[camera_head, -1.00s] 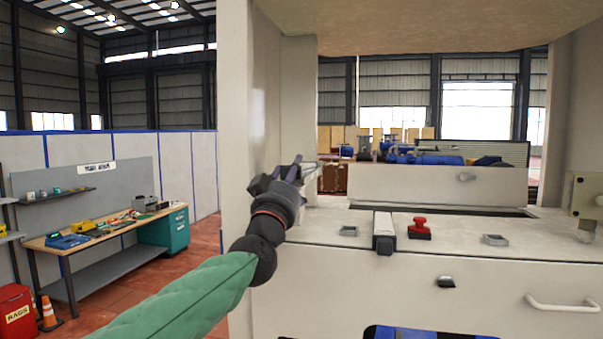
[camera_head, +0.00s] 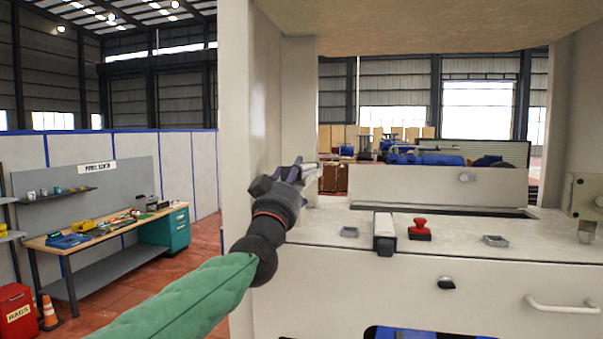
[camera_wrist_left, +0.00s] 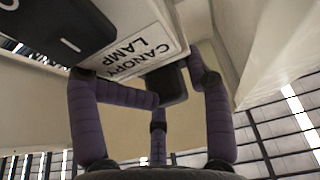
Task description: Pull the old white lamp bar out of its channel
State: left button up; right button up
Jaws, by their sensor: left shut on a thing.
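My left gripper (camera_head: 304,172) is at the inner side of the machine's left post in the head view. In the left wrist view its purple fingers (camera_wrist_left: 160,95) are closed around a dark block (camera_wrist_left: 168,82), which sits just beside a white plate lettered CANOPY LAMP (camera_wrist_left: 148,48). The block looks like the grip end of the lamp bar. The bar's white length and its channel cannot be made out, and the fingers partly hide the block. My right gripper is in neither view.
The left post (camera_head: 250,100) stands close beside my left gripper, under the machine's canopy (camera_head: 430,25). Below is a pale deck with a red knob (camera_head: 420,228), a black-and-white latch (camera_head: 384,230) and a raised panel (camera_head: 410,186). A workbench (camera_head: 110,228) stands far left.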

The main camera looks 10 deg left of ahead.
aim_at(285, 170)
pick_arm(q)
jog(key=shift+s+a+r, duration=0.15)
jog(key=shift+a+r, duration=0.1)
jog(key=shift+r, duration=0.1)
jog(key=shift+s, duration=0.15)
grip_shut()
jog(key=shift+s+a+f, duration=0.1)
jog(key=shift+s, duration=2.05)
jog(key=s+p, duration=0.7)
jog(key=s, duration=1.1)
jog(key=shift+s+a, duration=0.35)
jog(key=shift+s, duration=0.05)
